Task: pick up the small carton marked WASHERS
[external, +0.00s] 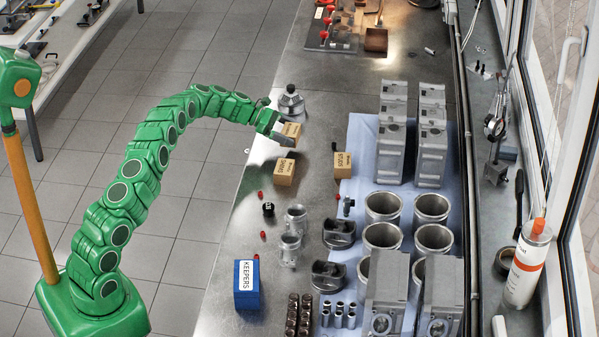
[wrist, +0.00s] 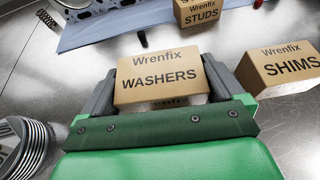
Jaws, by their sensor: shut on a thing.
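The small tan carton marked WASHERS (wrist: 158,77) is between the two grey fingers of my gripper (wrist: 160,92) in the wrist view, its label facing the camera. My gripper is shut on it, one finger along each side. In the external view the carton (external: 292,129) shows at the end of my green arm, with my gripper (external: 279,127) partly covering it. I cannot tell whether its underside touches the bench.
A carton marked SHIMS (wrist: 279,68) stands close on the right in the wrist view; it also shows in the external view (external: 284,172). A STUDS carton (external: 342,165) stands by the blue mat (external: 361,135). A metal part (external: 291,103) stands just beyond my gripper.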

